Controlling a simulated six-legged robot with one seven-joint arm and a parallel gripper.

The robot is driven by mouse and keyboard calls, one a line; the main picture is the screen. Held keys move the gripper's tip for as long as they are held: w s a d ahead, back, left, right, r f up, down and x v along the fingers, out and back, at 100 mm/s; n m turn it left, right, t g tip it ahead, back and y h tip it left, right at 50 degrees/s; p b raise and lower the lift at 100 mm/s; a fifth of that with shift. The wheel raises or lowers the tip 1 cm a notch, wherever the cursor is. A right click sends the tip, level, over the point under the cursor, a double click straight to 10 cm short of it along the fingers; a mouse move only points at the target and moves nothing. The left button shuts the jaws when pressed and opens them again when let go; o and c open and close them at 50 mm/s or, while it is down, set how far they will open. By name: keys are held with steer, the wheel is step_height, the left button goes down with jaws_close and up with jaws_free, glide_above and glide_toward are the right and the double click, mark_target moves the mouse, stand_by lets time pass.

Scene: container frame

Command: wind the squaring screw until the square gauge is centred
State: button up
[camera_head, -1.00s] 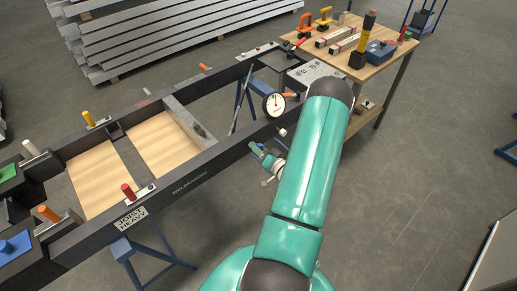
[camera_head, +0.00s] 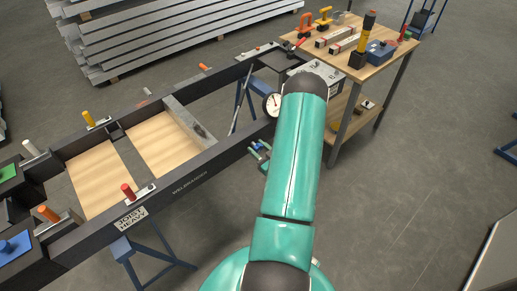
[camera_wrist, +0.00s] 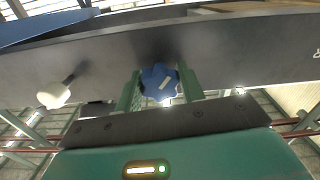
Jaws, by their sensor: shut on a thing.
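The squaring screw's blue lobed knob (camera_wrist: 158,84) sits at the side of the dark frame beam in the wrist view. My gripper (camera_wrist: 160,90) is shut on the knob, with one green finger on each side of it. A pale mark shows on the knob's face. The square gauge (camera_head: 272,104), a round white dial with a dark rim, stands above the beam in the head view. Its needle looks near upright, but the dial is too small to read exactly.
A white ball-ended handle (camera_wrist: 53,95) sticks out left of the knob. The dark frame (camera_head: 190,185) rests on blue trestles and carries coloured-handled clamps. A wooden workbench (camera_head: 370,68) with tools stands behind at the right.

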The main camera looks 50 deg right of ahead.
steer(key=shift+s+n, duration=0.1)
steer(key=shift+n, duration=0.6)
steer(key=o, duration=1)
steer(key=shift+c, duration=0.2)
steer(key=v, duration=1.3)
steer(key=shift+s, duration=0.35)
steer(key=shift+s+a, duration=0.1)
